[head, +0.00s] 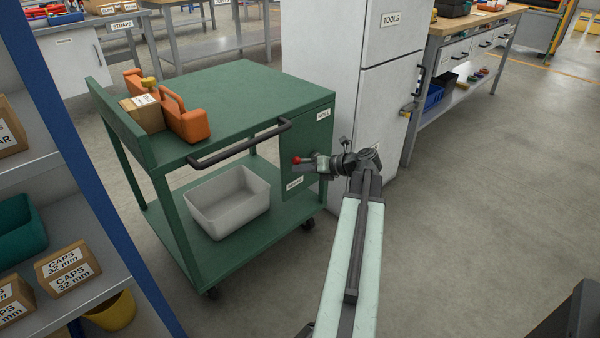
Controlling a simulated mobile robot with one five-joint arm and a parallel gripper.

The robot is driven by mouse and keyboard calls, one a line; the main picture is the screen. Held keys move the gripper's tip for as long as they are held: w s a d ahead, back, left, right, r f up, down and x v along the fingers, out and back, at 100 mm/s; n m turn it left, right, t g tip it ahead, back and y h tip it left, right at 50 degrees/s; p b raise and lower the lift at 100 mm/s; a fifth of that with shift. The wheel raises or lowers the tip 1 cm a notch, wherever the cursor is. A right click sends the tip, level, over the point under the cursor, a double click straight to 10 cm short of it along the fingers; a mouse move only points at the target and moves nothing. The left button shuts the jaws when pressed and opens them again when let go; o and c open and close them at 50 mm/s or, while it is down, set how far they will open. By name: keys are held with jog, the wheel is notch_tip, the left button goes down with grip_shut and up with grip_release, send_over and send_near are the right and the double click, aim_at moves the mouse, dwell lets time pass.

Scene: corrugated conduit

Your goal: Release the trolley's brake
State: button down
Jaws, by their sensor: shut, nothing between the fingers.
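The green trolley (235,85) stands left of centre, with a dark push handle (240,142) along its near edge. A green panel (320,137) at its right end carries two small white labels, too small to read surely. A red knob (296,160), which looks like the end of the brake lever, shows in front of this panel. My gripper (309,162) is shut and empty, just right of the red knob, pointing left. I cannot tell whether its fingertips touch the knob. The rest of the lever is hidden or too small to make out.
An orange carrier (187,122) and a cardboard box (144,113) sit on the trolley top, a grey bin (228,202) on its lower shelf. A white cabinet (340,55) stands close behind. A shelf rack (85,170) is at left.

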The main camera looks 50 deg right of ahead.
jog(key=d+r+p, duration=0.8)
jog(key=d+r, duration=0.1)
jog(key=d, duration=0.2)
jog(key=shift+s, duration=0.35)
jog(key=shift+d+r, duration=0.1)
jog(key=shift+d, duration=0.1)
dwell(0.4)
jog(key=shift+a, duration=0.1)
jog(key=a+p, duration=0.1)
jog(key=a, duration=0.4)
jog(key=s+d+b, duration=0.1)
jog(key=s+d, duration=0.3)
jog(key=s, duration=0.5)
jog(key=shift+s+d+f+y, duration=0.15)
jog(key=shift+s+f+y, duration=0.1)
jog(key=shift+f+y, duration=0.05)
